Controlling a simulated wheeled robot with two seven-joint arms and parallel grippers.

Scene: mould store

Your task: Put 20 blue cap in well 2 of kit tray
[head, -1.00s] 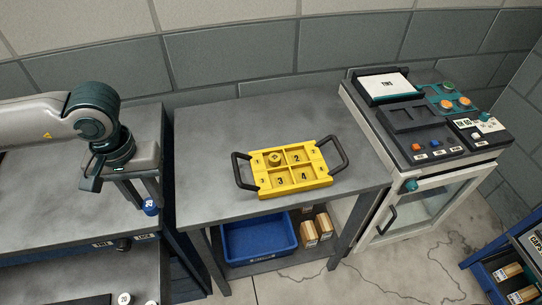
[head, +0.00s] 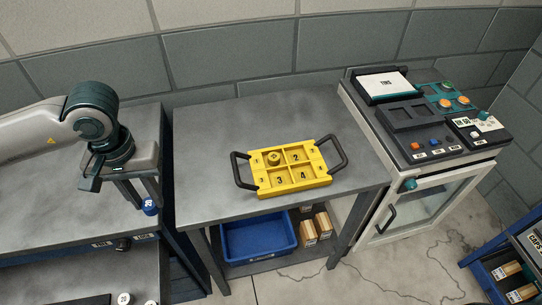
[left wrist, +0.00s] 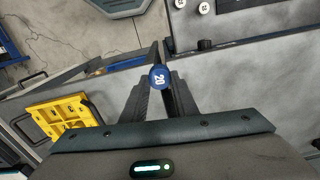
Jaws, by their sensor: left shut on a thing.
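My left gripper (head: 139,193) is shut on the blue cap (head: 149,206), marked 20, above the front right part of the left bench. In the left wrist view the cap (left wrist: 159,78) sits between the two fingertips with its number facing the camera. The yellow kit tray (head: 294,193) lies on the middle table, to the right of the gripper. Its wells are numbered; well 2 (head: 299,157) is at the back right and looks empty. A yellow round piece (head: 274,158) sits in the back left well. My right gripper is not in view.
The kit tray has black handles at both ends. The middle table (head: 220,125) is otherwise bare. A blue bin (head: 258,240) and wooden blocks (head: 316,228) are on its lower shelf. A cabinet with a control panel (head: 430,120) stands at right. White caps (head: 124,298) lie at lower left.

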